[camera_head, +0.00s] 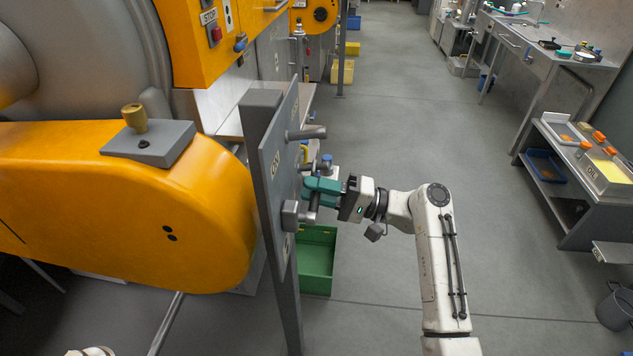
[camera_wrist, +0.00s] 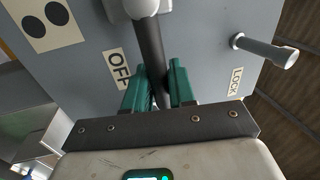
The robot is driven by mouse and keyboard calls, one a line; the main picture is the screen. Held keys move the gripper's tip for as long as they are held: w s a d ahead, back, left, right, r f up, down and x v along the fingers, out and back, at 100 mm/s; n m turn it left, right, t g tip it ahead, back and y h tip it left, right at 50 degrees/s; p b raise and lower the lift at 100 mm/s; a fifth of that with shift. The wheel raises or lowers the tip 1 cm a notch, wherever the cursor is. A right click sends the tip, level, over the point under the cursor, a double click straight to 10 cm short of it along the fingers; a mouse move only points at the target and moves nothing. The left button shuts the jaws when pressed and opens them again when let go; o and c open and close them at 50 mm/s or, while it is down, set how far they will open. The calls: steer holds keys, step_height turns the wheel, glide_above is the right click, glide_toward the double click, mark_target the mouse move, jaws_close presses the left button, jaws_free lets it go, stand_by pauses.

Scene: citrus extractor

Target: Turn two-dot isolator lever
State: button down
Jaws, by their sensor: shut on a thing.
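The two-dot isolator lever is a dark bar (camera_wrist: 151,48) on a light hub at the top of the wrist view. Its hub (camera_head: 291,215) shows low on the grey panel in the head view. A two-dot plate (camera_wrist: 46,22) is left of it in the wrist view. My gripper (camera_wrist: 158,69) has its green fingers shut on the lever, one on each side. In the head view my gripper (camera_head: 318,188) reaches the panel from the right and partly hides the lever. An OFF label (camera_wrist: 117,69) is left of the bar and a LOCK label (camera_wrist: 235,82) is to the right.
The grey panel (camera_head: 264,150) stands on a post beside the orange machine (camera_head: 120,215). A peg (camera_wrist: 265,50) sticks out near LOCK. Other handles (camera_head: 306,133) project above my gripper. A green crate (camera_head: 317,265) is on the floor below.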

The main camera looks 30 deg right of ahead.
steer(key=shift+f+m, duration=0.2)
steer(key=shift+m, duration=0.2)
steer(key=c, duration=1.1)
jaws_free()
steer(key=shift+d, duration=0.1)
steer(key=b+v, duration=0.2)
steer(key=v, duration=0.8)
steer(key=shift+s+d, duration=0.2)
steer(key=shift+s, duration=0.05)
steer(key=shift+f, duration=0.1)
